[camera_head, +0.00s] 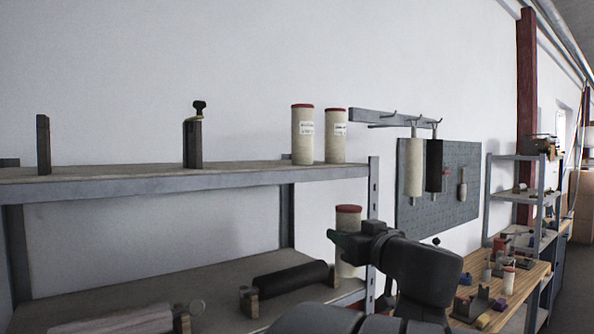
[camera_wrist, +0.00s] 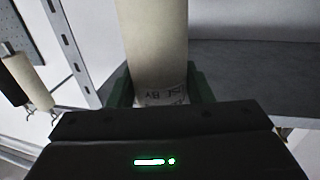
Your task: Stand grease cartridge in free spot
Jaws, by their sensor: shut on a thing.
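My gripper (camera_head: 347,241) is shut on a cream grease cartridge (camera_head: 348,219) with a red cap. It holds the cartridge roughly upright in front of the shelf rack, below the top board's right end. In the wrist view the cartridge (camera_wrist: 156,45) stands between the green fingers, with printed text low on its body. Two similar red-capped cartridges, one (camera_head: 303,136) and another (camera_head: 335,136), stand side by side at the right end of the top shelf (camera_head: 110,183). My arm hides the lower part of the held cartridge.
A dark block with a black knob (camera_head: 193,138) and a dark upright block (camera_head: 43,145) stand on the top shelf, with bare board between. The lower shelf (camera_head: 215,285) holds a black roller (camera_head: 291,282). A rack post (camera_head: 373,200) and hanging rollers (camera_head: 414,167) are at right.

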